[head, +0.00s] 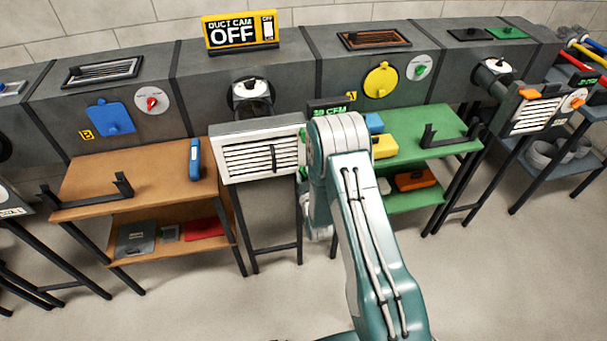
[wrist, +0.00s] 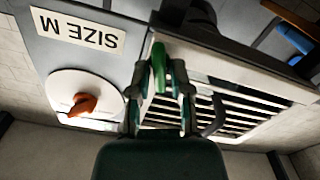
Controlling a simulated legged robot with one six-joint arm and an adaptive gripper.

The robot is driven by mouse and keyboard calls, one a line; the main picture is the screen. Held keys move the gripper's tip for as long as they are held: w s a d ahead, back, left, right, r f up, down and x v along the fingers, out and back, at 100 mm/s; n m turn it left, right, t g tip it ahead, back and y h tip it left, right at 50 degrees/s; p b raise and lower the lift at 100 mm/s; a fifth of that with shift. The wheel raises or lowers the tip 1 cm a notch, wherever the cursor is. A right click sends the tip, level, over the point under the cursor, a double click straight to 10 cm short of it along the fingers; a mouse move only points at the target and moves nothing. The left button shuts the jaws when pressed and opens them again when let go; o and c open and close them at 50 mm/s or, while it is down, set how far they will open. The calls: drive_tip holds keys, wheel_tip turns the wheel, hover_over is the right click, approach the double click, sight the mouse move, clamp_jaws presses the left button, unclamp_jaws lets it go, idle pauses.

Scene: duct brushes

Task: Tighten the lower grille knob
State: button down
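The white slatted grille (head: 262,158) stands on the middle stand, with a small dark handle (head: 273,158) on its slats. A green knob (head: 303,133) shows at the upper part of its right edge. A second, lower green knob (head: 303,173) is partly covered by my arm. In the wrist view the grille (wrist: 235,110) fills the right side, turned upside down. My gripper (wrist: 168,88) is at the grille's side edge, with a green knob (wrist: 160,65) between its fingertips. Whether both fingers press on the knob is unclear. The gripper's fingertips are hidden in the head view.
An orange knob on a white dial (wrist: 70,97) sits beside my gripper, near a SIZE M label (wrist: 75,30). A brown shelf (head: 150,165) stands left and a green shelf (head: 440,140) right. A DUCT CAM OFF sign (head: 240,32) stands on the duct. The floor in front is clear.

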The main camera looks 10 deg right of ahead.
drive_tip(key=shift+m, duration=1.8)
drive_tip(key=c, duration=0.7)
unclamp_jaws()
drive_tip(key=s, duration=1.2)
